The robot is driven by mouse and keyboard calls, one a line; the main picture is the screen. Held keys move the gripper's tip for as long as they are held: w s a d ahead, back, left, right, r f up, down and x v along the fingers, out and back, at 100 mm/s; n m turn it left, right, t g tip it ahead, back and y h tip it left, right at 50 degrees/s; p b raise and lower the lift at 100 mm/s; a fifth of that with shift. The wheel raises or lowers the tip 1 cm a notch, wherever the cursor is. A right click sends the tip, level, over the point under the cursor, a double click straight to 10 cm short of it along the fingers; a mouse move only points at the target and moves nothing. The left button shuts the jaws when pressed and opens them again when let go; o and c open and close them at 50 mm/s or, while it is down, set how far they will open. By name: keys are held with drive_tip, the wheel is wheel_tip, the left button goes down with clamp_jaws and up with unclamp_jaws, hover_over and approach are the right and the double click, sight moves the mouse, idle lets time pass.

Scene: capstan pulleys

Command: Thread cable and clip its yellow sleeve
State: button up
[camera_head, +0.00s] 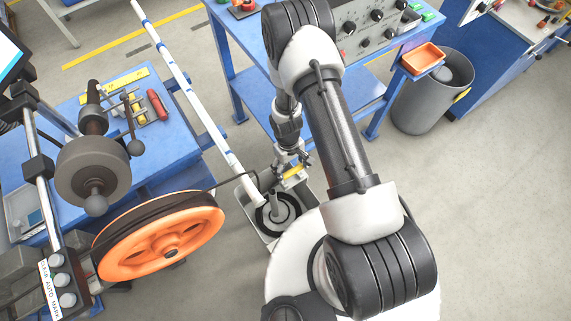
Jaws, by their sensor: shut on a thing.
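My gripper (291,167) is small in the view, at the end of my arm and above a grey tray. It is shut on the cable's yellow sleeve (293,173). The dark cable (232,182) runs left from there to the top right of the large orange pulley (130,254). A dark band lies around the pulley's rim; I cannot tell whether it is the cable. A dark grey pulley (80,178) with a round knob stands behind it, on the left. I cannot make out the clip. My arm hides part of the space right of the gripper.
The grey tray (249,226) holds a dark ring and upright post. A white pole with blue bands (178,75) slants down to it. Blue tables (60,150) stand left and behind. A grey bin (420,108) stands right. The floor at far right is clear.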

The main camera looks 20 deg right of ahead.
sight(291, 172)
drive_tip(key=shift+f+b, duration=1.3)
drive_tip(key=shift+f, duration=0.75)
drive_tip(key=shift+f+b, duration=0.35)
drive_tip(key=shift+b, duration=0.05)
drive_tip(key=o, duration=1.2)
drive_tip(key=r, duration=0.4)
drive_tip(key=w+r, duration=0.1)
drive_tip(key=r, duration=0.7)
drive_tip(key=shift+w+a, duration=0.2)
drive_tip(key=shift+w, duration=0.05)
